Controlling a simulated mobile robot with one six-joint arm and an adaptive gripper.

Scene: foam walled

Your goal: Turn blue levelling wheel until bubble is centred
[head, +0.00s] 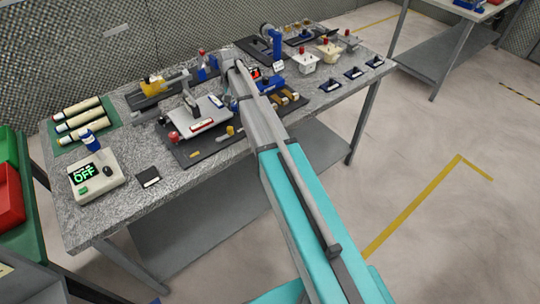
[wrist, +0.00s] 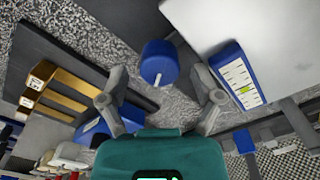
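The blue levelling wheel (wrist: 158,62) has a white mark on its rim and sits beside a pale plate (wrist: 205,20) in the wrist view. My gripper (wrist: 159,80) is open, its fingertips to either side of the wheel with a gap on each side. A blue level vial (wrist: 238,78) with a white ticked scale lies on the plate. Its green bubble (wrist: 244,90) looks off the scale's middle, toward the end nearer my gripper.
A red-framed vial (head: 202,126) and a red knob (head: 173,137) are at the plate's front. A box reading OFF (head: 95,175) stands at the bench's left end. The floor on the right is clear.

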